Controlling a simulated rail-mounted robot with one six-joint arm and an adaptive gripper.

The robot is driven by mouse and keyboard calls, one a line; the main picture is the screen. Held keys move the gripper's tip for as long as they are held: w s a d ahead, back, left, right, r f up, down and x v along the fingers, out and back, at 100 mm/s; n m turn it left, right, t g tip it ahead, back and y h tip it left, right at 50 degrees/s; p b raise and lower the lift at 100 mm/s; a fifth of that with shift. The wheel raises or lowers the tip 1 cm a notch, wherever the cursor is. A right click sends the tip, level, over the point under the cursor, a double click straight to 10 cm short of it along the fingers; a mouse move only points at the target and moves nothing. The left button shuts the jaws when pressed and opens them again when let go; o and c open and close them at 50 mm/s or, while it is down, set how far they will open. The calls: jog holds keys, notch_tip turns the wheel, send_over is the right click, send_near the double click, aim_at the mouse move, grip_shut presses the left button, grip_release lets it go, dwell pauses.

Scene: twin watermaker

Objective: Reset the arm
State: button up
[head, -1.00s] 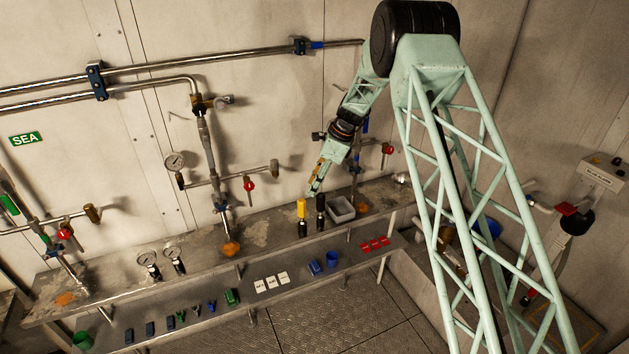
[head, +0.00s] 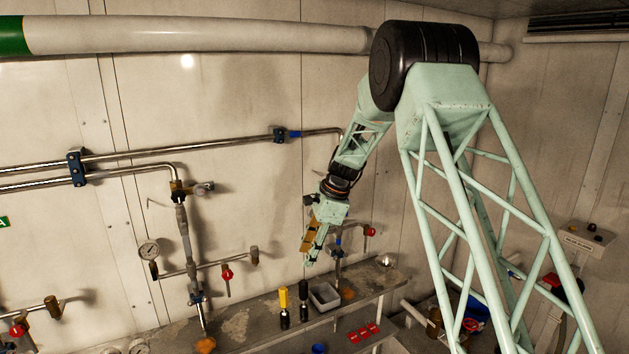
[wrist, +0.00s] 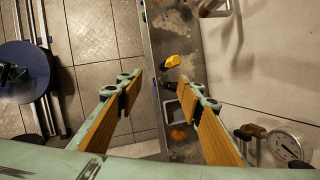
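My gripper (head: 308,255) hangs from my pale green arm, pointing down above the back bench, in the head view. In the wrist view my gripper (wrist: 165,92) has its two wood-coloured finger pads spread wide with nothing between them up close. It is open and empty. Beyond the fingers, well below, are the bench and a yellow-handled tool (wrist: 171,62).
On the bench stand a yellow-handled tool (head: 284,305), a black-handled tool (head: 303,300) and a grey tray (head: 323,296). Pipes, a pressure gauge (head: 149,250) and red valves (head: 227,274) line the wall. Red items (head: 363,333) lie on the lower shelf. Air around my gripper is clear.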

jog(key=s+d+r+n+t+h+b, duration=0.1)
jog(key=s+d+r+n+b, duration=0.2)
jog(key=s+r, duration=0.5)
jog(key=s+d+r+n+b, duration=0.2)
jog(key=s+d+r, duration=0.35)
jog(key=s, duration=0.55)
jog(key=s+d+r+n+t+h+b, duration=0.1)
jog(key=s+d+r+n+b, duration=0.15)
jog(key=s+d+r, duration=0.55)
jog(key=s+d+f+n+b, duration=0.2)
jog(key=s+f, duration=0.1)
jog(key=s, duration=0.9)
jog(key=s+d+f+n+t+h+b, duration=0.1)
jog(key=s+d+f+n+b, duration=0.1)
jog(key=s, duration=1)
jog(key=s+d+f+n+h+b, duration=0.1)
jog(key=s+d+f+n+b, duration=0.1)
jog(key=s, duration=1.1)
jog(key=shift+d+f+n, duration=0.35)
jog(key=shift+f+n, duration=0.55)
jog(key=shift+n, duration=0.05)
